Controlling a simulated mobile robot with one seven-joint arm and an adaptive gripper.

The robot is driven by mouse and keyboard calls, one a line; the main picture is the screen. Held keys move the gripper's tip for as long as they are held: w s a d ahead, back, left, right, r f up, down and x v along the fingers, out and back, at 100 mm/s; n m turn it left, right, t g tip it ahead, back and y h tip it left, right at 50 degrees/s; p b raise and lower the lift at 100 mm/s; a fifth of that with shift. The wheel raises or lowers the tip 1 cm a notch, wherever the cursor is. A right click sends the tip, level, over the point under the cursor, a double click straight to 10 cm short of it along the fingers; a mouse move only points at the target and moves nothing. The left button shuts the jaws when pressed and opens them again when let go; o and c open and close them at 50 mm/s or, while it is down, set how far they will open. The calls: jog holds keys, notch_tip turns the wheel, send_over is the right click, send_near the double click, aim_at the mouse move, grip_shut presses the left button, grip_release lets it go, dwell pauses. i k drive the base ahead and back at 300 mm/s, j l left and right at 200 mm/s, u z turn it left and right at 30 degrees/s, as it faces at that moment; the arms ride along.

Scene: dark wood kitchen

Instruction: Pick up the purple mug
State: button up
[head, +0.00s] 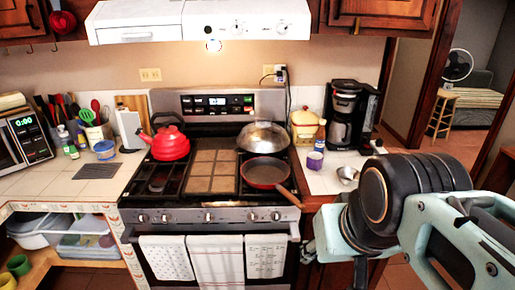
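A small purple mug (315,160) with a pale upper part stands on the white-tiled counter right of the stove, in front of the coffee maker. My arm comes in from the right edge in the head view. My gripper (338,255) is at the arm's left end, lower and nearer than the mug and apart from it. The gripper's fingers are largely hidden or unclear, so I cannot tell whether they are open.
A black coffee maker (345,115) stands behind the mug, and a small metal bowl (347,174) sits to its right. The stove left of it bears a red kettle (170,143), a domed lid (264,137) and a red pan (266,172) whose handle points toward the counter.

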aim_at(315, 163)
jog(key=i+l+u, duration=0.1)
jog(key=i+l, duration=0.15)
jog(key=i+l+u, duration=0.1)
jog(key=l, duration=0.25)
jog(key=i+l+u, duration=0.1)
jog(key=i+l, duration=0.2)
jog(key=i+l+u, duration=0.15)
jog(key=l, duration=0.25)
jog(key=i+l+u, duration=0.1)
jog(key=i+l, duration=0.15)
jog(key=l, duration=0.15)
jog(key=i+l+u, duration=0.1)
jog(key=l, duration=0.3)
jog(key=i+l+u, duration=0.1)
jog(key=l, duration=0.3)
jog(key=i, duration=0.1)
